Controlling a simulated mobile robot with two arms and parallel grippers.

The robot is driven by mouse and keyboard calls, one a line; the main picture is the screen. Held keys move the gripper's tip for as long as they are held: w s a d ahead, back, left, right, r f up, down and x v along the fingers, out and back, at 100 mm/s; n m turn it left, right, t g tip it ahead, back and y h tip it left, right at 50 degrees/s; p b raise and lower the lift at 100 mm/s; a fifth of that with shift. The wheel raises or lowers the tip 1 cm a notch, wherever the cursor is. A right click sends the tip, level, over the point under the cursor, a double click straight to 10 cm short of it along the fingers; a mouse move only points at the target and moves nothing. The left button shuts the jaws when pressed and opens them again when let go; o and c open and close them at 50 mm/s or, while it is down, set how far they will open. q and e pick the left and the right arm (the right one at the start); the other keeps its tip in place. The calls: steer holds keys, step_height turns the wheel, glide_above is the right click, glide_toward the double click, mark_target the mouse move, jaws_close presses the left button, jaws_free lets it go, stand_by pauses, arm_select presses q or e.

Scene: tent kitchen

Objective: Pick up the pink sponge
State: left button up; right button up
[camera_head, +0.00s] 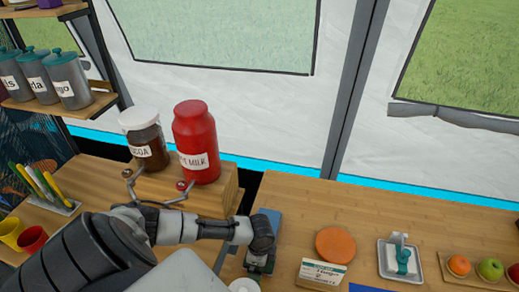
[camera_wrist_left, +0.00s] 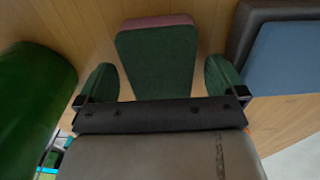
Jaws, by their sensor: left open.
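The sponge (camera_wrist_left: 158,21) shows in the left wrist view as a block with a dark green face and a pink layer along its far edge. It lies on the wooden surface. My left gripper (camera_wrist_left: 160,68) is open, with one dark green finger pad on each side of the sponge's near part. Small gaps show between the pads and the sponge. In the head view my left gripper (camera_head: 259,264) points down at the counter, and I cannot make out the sponge there. My right gripper is not in view.
A blue-topped item (camera_head: 271,219) lies close by my wrist. A green rounded object (camera_wrist_left: 32,95) is left in the wrist view. An orange disc (camera_head: 335,244), a sign (camera_head: 322,272) and a tray (camera_head: 383,270) stand to the right. Red (camera_head: 195,145) and cocoa (camera_head: 146,143) jars stand behind.

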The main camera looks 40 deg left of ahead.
arm_select(q)
steer(key=shift+f, duration=0.45)
steer(key=shift+c, duration=0.2)
steer(key=c, duration=1)
steer(key=shift+o, duration=0.2)
steer(key=shift+r, duration=0.1)
step_height(320, 180, up, 10)
steer(key=shift+f, duration=0.1)
